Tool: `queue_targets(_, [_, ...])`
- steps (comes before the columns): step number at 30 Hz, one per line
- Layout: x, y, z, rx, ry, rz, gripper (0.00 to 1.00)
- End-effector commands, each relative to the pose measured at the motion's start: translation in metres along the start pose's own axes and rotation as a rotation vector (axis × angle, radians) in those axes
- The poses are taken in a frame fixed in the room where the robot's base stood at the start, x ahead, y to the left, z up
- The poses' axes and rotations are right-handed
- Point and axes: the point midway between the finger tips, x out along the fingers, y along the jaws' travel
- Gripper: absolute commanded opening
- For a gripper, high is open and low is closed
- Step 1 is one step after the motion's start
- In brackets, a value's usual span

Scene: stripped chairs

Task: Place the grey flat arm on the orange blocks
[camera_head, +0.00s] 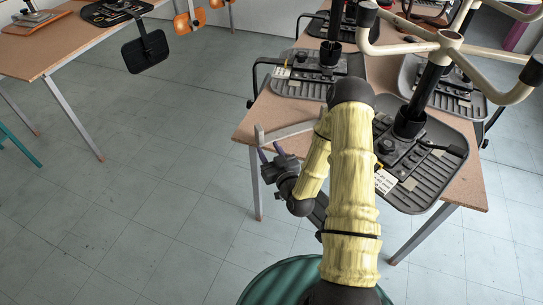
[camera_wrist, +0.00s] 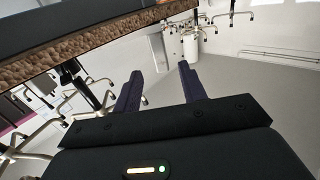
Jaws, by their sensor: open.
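A flat pale grey bar (camera_head: 287,132), which looks like the grey flat arm, lies at the left edge of the brown table, with one short end turned up. Part of it is hidden behind my arm. My gripper (camera_head: 269,152) is just below and in front of it, beside the table edge. In the wrist view my gripper (camera_wrist: 160,88) has its two purple fingers apart with nothing between them. Orange blocks (camera_head: 182,23) show at the top left, beside the far table; they are small and partly cut off by the frame.
The brown table (camera_head: 470,178) carries several black ribbed seat plates (camera_head: 425,190) with posts, and a cream star base (camera_head: 450,42) rises at the right. The table edge (camera_wrist: 90,40) crosses the upper left of the wrist view. Another table (camera_head: 40,50) stands far left. Floor (camera_head: 150,190) between is clear.

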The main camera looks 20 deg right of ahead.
Motion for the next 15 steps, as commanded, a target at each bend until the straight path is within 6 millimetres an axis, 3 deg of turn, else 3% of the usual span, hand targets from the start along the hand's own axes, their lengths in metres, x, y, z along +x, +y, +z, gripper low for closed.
queue_targets(5, [-0.0150, 0.0002, 0.0004, 0.000, -0.001, 0.000, 0.42])
queue_targets(15, [-0.0157, 0.0003, -0.0002, 0.000, 0.000, 0.000, 0.42])
